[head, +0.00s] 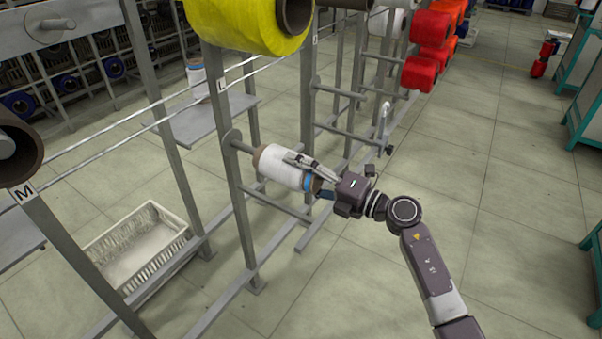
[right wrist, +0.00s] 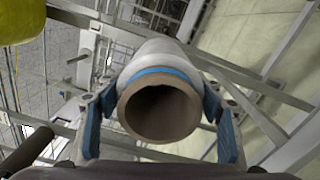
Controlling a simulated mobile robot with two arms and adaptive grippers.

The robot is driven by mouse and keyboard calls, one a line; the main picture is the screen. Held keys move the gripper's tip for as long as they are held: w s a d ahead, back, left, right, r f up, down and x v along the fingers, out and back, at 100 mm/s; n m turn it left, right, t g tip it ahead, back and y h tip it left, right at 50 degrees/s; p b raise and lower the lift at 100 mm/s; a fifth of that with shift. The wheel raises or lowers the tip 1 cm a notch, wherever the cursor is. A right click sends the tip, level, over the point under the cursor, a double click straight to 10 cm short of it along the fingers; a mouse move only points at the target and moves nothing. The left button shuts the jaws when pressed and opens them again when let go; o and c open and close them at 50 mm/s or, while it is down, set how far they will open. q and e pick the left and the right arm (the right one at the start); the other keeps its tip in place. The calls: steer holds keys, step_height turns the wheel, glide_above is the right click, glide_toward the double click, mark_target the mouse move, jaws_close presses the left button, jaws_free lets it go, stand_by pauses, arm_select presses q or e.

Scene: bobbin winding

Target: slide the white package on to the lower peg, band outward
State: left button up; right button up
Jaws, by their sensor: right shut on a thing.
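The white package (head: 276,167) is a white spool on a brown tube, with a blue band (head: 308,183) near the end facing me. My right gripper (head: 311,175) is shut on it at the banded end. In the right wrist view the package (right wrist: 160,55) lies between the blue finger pads, its open brown core toward the camera. The lower peg (head: 240,146) sticks out from the post marked L. The package's far end meets the peg, roughly in line; how far the peg goes into the core is hidden. My left gripper is not in view.
A large yellow package (head: 235,22) hangs above on the same post. Red packages (head: 420,72) hang on pegs further right. A white crate (head: 135,250) stands on the floor at left. A brown tube (head: 18,150) is at the left edge.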

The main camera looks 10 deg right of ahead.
steer(key=shift+x, duration=1.05)
steer(key=shift+w+a, duration=0.75)
steer(key=shift+w, duration=0.05)
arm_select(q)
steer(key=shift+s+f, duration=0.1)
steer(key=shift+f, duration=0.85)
arm_select(e)
steer(key=shift+w+a, duration=0.3)
steer(key=shift+a, duration=0.05)
steer(key=shift+x, duration=1.45)
steer(key=shift+w+a, duration=0.2)
steer(key=shift+w, duration=0.05)
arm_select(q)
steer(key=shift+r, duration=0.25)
